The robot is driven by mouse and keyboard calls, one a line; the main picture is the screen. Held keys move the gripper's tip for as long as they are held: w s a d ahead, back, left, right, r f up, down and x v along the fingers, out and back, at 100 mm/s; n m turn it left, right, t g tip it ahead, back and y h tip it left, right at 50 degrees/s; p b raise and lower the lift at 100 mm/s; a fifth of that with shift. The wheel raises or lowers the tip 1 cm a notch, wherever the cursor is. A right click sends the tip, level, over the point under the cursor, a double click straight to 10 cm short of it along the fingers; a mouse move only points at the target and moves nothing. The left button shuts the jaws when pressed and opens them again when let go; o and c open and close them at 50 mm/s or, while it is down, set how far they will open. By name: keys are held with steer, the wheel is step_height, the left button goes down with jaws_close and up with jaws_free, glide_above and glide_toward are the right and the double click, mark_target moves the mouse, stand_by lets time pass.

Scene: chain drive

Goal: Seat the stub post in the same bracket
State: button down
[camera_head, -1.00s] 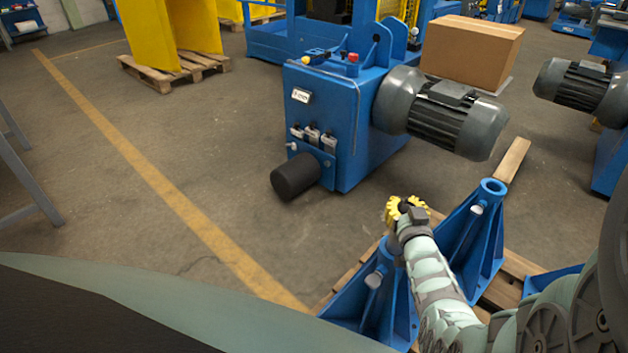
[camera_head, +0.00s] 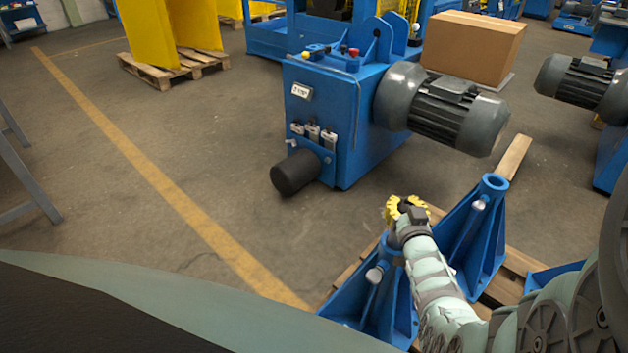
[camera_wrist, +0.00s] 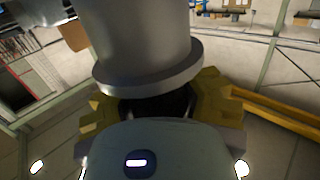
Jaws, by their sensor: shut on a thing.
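The stub post (camera_wrist: 142,45) is a grey metal cylinder with a wide flange, large in the wrist view. My gripper (camera_wrist: 158,108) is shut on it, its jagged yellow fingers on either side just below the flange. In the head view my gripper (camera_head: 406,207) is above and between two blue brackets, and the post cannot be made out there. The right bracket (camera_head: 470,235) has an open round socket on top and a silver-headed pin on its side. The left bracket (camera_head: 365,315) has a similar pin; my gripper and arm partly cover it.
The brackets stand on a wooden pallet (camera_head: 515,160). Behind them is a blue machine (camera_head: 345,125) with a grey motor (camera_head: 440,110) jutting right. A cardboard box (camera_head: 470,50) is further back. The floor left of the machine is open, with a yellow line.

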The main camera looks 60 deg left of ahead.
steer(key=shift+w+f+b, duration=0.1)
steer(key=shift+f+b, duration=2.7)
steer(key=shift+f, duration=0.2)
steer(key=c, duration=0.9)
jaws_free()
steer(key=shift+a, duration=0.1)
steer(key=shift+o, duration=0.8)
steer(key=shift+f, duration=0.1)
steer(key=shift+f, duration=0.1)
steer(key=v, duration=1.2)
